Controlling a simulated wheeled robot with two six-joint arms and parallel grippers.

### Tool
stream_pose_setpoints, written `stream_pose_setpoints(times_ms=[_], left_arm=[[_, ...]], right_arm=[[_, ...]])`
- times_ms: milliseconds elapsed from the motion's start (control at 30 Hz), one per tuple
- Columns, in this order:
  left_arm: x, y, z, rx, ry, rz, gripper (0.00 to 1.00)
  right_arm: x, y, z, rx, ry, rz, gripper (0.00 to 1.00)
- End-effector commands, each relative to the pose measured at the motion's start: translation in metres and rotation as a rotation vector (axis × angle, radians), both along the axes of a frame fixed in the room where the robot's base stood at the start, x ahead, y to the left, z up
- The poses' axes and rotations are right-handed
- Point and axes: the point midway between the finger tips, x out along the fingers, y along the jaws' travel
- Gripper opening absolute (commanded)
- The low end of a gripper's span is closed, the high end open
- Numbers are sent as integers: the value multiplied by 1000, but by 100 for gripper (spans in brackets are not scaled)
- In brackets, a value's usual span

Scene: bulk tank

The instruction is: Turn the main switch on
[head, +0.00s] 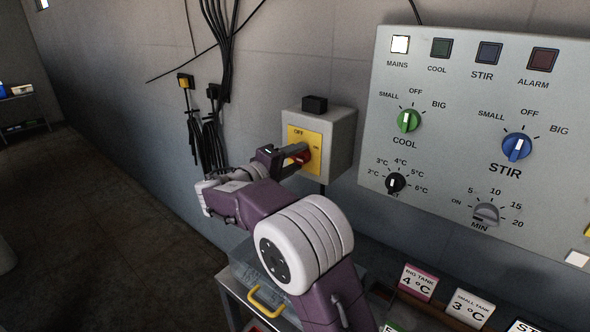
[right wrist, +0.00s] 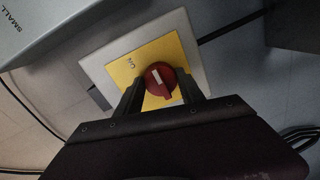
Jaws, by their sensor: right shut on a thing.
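The main switch is a grey box (head: 342,141) on the wall with a yellow plate (head: 317,139) and a red knob (head: 305,157). In the right wrist view the red knob (right wrist: 160,79) carries a white line and sits on the yellow plate (right wrist: 125,75), where an ON label shows. My right gripper (head: 287,156) has its fingers on either side of the knob and is shut on it; the fingers (right wrist: 161,91) also show in the right wrist view. The gripper hides part of the plate in the head view. My left gripper is not in view.
A control panel (head: 465,95) with knobs and lamps is to the right; its MAINS lamp (head: 400,44) looks white. Cables (head: 212,140) hang on the wall to the left. Below stand a clear bin with a yellow handle (head: 266,303) and label cards (head: 418,282).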

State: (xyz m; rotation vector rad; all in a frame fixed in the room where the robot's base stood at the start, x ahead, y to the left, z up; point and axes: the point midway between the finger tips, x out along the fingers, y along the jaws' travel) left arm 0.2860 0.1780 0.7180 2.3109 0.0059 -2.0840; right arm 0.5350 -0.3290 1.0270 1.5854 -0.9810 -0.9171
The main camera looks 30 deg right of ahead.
Motion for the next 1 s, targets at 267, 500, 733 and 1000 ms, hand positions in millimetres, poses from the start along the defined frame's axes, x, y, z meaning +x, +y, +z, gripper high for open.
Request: stream_pose_setpoints(times_ms=[267,500,733,1000], left_arm=[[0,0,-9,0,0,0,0],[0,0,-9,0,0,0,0],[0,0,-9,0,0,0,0],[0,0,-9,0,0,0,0]], right_arm=[[0,0,-2,18,-34,-3,5],[0,0,-2,20,-36,-3,5],[0,0,-2,19,-36,-2,67],[0,0,-1,18,-36,-1,67]])
